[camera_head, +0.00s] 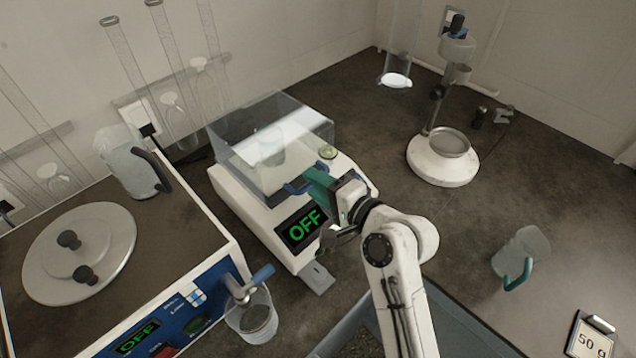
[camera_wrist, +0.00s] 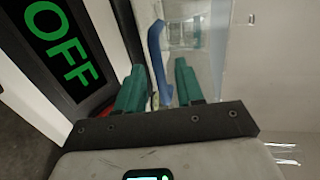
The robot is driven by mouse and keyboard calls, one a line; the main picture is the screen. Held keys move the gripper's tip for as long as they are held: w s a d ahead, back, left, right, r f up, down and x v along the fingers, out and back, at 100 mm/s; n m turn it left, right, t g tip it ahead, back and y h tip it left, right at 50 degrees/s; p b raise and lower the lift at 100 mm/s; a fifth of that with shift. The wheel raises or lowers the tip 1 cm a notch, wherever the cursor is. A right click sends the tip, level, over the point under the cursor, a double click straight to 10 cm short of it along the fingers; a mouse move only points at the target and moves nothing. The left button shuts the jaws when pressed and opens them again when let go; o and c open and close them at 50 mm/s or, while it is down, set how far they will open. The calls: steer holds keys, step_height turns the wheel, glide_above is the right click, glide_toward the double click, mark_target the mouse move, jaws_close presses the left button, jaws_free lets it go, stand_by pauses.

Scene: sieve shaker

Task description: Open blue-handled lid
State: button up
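The clear lid (camera_head: 272,140) sits closed over the white sieve shaker (camera_head: 275,225), whose display reads OFF. Its blue handle (camera_head: 299,186) is on the lid's front side, facing my gripper. In the wrist view the blue handle (camera_wrist: 158,58) stands between the two green fingers, slightly ahead of the tips. My gripper (camera_head: 310,181) is at the front of the lid with its fingers apart. The wrist view shows the open gap of my gripper (camera_wrist: 158,78). Contact between fingers and handle cannot be told.
A blue-fronted machine (camera_head: 190,300) with a round plate stands at left, with a beaker (camera_head: 252,315) under its tap. A white stand (camera_head: 445,160) is at back right. A jug (camera_head: 520,255) and a scale (camera_head: 590,340) are at right.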

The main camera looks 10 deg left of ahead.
jaws_close()
stand_by(0.4)
stand_by(0.4)
